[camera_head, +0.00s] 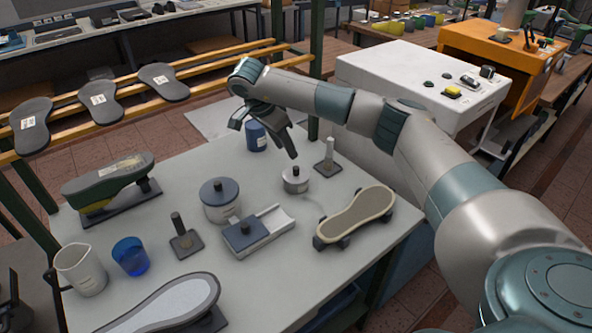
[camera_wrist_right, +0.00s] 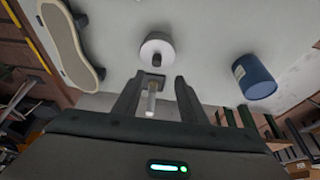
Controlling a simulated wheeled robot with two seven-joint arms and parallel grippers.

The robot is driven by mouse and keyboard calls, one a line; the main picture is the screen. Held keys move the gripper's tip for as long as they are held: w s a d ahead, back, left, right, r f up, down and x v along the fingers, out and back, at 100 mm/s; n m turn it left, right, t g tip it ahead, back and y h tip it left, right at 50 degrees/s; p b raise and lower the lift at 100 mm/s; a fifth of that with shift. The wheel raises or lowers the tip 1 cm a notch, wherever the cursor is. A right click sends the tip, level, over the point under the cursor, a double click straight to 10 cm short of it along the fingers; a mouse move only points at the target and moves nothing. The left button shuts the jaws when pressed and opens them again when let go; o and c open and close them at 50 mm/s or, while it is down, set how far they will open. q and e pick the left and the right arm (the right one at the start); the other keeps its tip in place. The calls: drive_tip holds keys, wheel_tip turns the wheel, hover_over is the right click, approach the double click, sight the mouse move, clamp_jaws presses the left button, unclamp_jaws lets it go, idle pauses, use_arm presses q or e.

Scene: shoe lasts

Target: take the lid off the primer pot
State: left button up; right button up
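Two pots with knobbed lids stand on the grey table. A small pale pot (camera_head: 295,182) has a dark knob on top; it also shows in the right wrist view (camera_wrist_right: 158,46). A larger grey pot (camera_head: 221,207) has a blue-grey lid (camera_head: 219,190) with a dark knob. I cannot read which is the primer pot. Both lids look seated. My right gripper (camera_head: 264,141) is open and empty above the back of the table, near the small pot; its fingers show in the wrist view (camera_wrist_right: 158,92). My left gripper is not in view.
A post on a stand (camera_head: 327,164) is beside the small pot. A blue can (camera_head: 256,141) stands behind the gripper. A sole-shaped piece (camera_head: 357,214) lies to the right. A blue-topped block (camera_head: 244,234), a blue cup (camera_head: 131,256) and a white jug (camera_head: 80,270) are nearer.

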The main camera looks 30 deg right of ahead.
sight(295, 168)
drive_tip(key=x, duration=0.2)
drive_tip(key=shift+d+f+p, duration=0.1)
drive_tip(key=shift+f+p, duration=0.15)
drive_tip(key=shift+p, duration=0.15)
drive_tip(key=shift+d+f, duration=0.2)
drive_tip(key=shift+f, duration=0.4)
drive_tip(key=shift+s+d+f+p, duration=0.15)
drive_tip(key=shift+s+f+p, duration=0.1)
drive_tip(key=shift+f+p, duration=0.4)
drive_tip(key=p+x, duration=0.2)
drive_tip(key=x, duration=0.1)
drive_tip(key=shift+s+f, duration=0.2)
drive_tip(key=shift+f, duration=0.25)
clamp_jaws()
